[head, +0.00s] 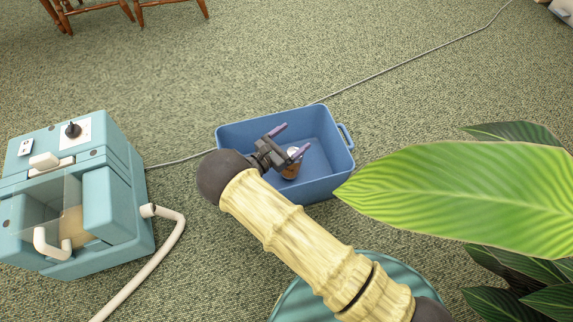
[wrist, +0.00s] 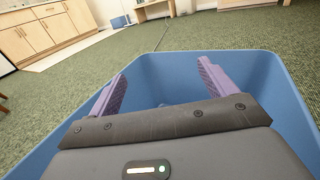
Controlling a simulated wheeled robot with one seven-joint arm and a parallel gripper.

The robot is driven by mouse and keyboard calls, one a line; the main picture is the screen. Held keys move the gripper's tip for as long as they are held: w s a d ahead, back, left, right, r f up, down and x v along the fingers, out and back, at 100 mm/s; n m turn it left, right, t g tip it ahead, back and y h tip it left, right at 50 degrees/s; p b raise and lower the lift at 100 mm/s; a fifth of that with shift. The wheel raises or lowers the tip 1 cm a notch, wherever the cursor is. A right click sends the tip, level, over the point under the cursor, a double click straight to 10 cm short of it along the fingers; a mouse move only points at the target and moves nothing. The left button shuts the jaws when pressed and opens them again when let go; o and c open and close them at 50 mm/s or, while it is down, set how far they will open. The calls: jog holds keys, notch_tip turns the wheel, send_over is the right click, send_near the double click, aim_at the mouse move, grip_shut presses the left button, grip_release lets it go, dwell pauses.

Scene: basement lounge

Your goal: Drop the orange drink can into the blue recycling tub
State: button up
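The blue recycling tub (head: 338,170) stands on the carpet in the middle of the head view. Its walls also fill much of the wrist view (wrist: 160,68). The orange drink can (head: 291,171) shows inside the tub's outline, with its pale top upward, partly hidden by one finger and my arm. My gripper (head: 295,137) is over the tub with its purple fingers spread apart. In the wrist view my gripper (wrist: 163,72) is also open, with no can seen held between the fingertips. Whether the can touches the tub's floor is hard to tell.
A teal machine (head: 110,185) with a pale hose (head: 165,245) stands left of the tub. A large leafy plant (head: 470,195) is at the right. A grey cable (head: 400,68) crosses the carpet behind the tub. Wooden chair legs (head: 140,12) are at the top left.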

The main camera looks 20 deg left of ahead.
notch_tip(320, 180, up, 10)
jog(key=p, duration=0.6)
jog(key=shift+p, duration=0.3)
dwell(0.6)
